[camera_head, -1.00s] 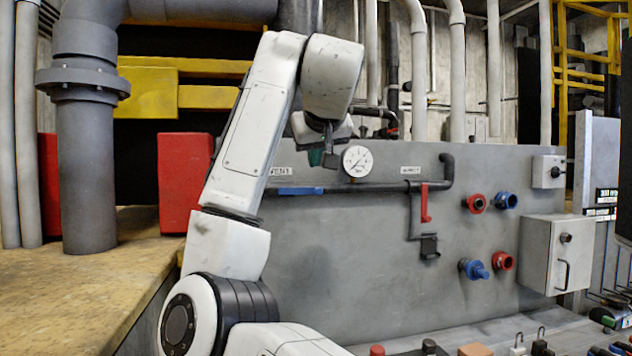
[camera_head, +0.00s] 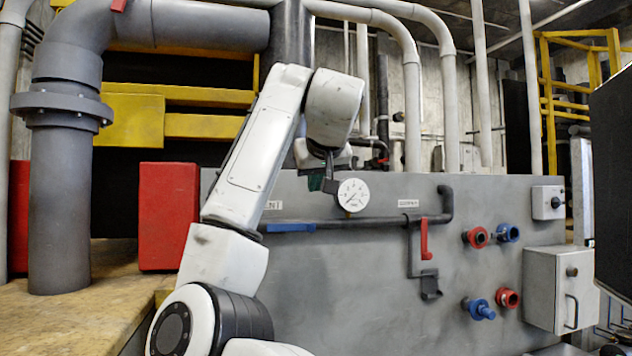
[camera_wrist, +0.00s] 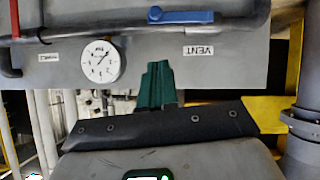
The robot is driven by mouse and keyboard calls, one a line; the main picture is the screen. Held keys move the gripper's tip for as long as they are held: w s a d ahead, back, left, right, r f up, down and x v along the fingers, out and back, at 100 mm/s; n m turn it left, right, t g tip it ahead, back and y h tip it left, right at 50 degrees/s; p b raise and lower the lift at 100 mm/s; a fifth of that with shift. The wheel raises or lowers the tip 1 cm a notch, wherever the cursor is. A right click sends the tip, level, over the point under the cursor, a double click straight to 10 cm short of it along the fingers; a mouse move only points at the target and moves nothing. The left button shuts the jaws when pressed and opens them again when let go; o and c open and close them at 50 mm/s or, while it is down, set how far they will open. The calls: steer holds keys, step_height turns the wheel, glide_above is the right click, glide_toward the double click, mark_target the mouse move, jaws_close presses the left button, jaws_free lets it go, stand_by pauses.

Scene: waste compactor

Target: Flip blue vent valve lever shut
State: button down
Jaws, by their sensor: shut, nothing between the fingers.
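The blue vent valve lever (camera_head: 290,227) lies horizontal, in line with the dark pipe on the grey panel. In the wrist view, which is upside down, the lever (camera_wrist: 181,16) shows at the top beside the VENT label (camera_wrist: 198,50). My gripper (camera_head: 316,182) is in front of the panel, above the lever and left of the gauge. Its green fingers (camera_wrist: 157,72) are shut and empty, and appear apart from the lever. My arm hides the lever's surroundings on the left in the head view.
A round gauge (camera_head: 353,195) stands close beside my gripper. A red lever (camera_head: 424,238) hangs down farther right on the panel (camera_head: 350,290). Red and blue fittings (camera_head: 475,237) and a grey box (camera_head: 558,287) are at the right. A red block (camera_head: 168,216) is behind my arm.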

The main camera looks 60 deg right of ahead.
mark_target(293, 228)
steer(key=w+d+f+p, duration=0.1)
steer(key=w+d+f, duration=0.2)
steer(key=d+f, duration=0.2)
steer(key=shift+w+d+f, duration=0.25)
steer(key=shift+d+f, duration=0.1)
steer(key=shift+f, duration=0.85)
steer(key=shift+f+p, duration=0.15)
steer(key=shift+p, duration=0.25)
